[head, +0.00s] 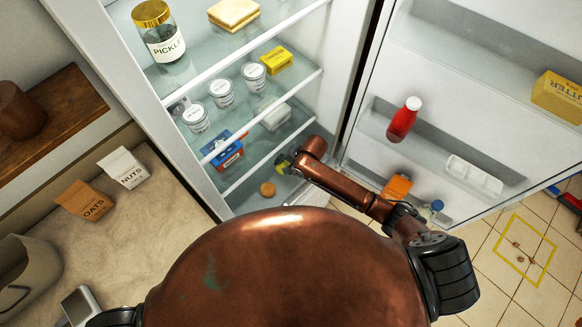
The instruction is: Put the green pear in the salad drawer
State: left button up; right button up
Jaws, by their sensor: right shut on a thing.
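My right arm reaches into the open fridge, low down near its right side wall. My right gripper (287,164) is small in the view and partly hidden by its own wrist. It is shut on a small yellow-green thing (281,159), which looks like the green pear; most of it is covered. The bottom compartment of the fridge, which looks like the salad drawer (250,200), lies below and beside the gripper. A round orange-brown item (267,189) lies in it. I cannot tell how far the drawer is pulled out.
Fridge shelves hold a pickle jar (160,35), white tubs (221,92), a yellow pack (276,60) and a blue box (224,150). The open door (440,110) stands right, with a red bottle (404,120) and butter (558,97). A counter with oats (84,201) and nuts (123,168) is left.

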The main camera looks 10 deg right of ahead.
jog(key=w+d+f, duration=0.2)
jog(key=d, duration=0.1)
jog(key=shift+f, duration=0.2)
notch_tip(320, 180, down, 4)
jog(key=shift+r, duration=0.2)
jog(key=shift+f, duration=0.5)
pick_arm(q)
jog(key=shift+s, duration=0.1)
jog(key=shift+d, duration=0.1)
jog(key=shift+w, duration=0.2)
pick_arm(e)
jog(key=o, duration=1.3)
jog(key=shift+f, duration=0.1)
